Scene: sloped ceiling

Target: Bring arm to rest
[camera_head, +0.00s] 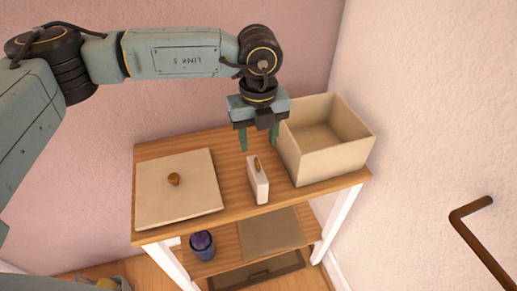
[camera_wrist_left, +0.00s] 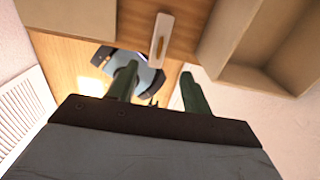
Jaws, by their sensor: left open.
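My left gripper (camera_head: 259,138) hangs from the arm that comes in from the left, fingers pointing down above the back of the wooden shelf unit (camera_head: 226,146). Its two green fingers are apart with nothing between them, and they also show in the left wrist view (camera_wrist_left: 160,85). A small white block with a brown handle (camera_head: 259,182) stands on the top shelf just in front of the fingers, apart from them. The block also shows in the left wrist view (camera_wrist_left: 161,38). My right gripper is in neither view.
An open beige box (camera_head: 333,163) stands right of the gripper. A flat beige lid with a brown knob (camera_head: 180,203) lies on the left. Walls stand behind and right; a brown rail (camera_head: 480,245) is at right.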

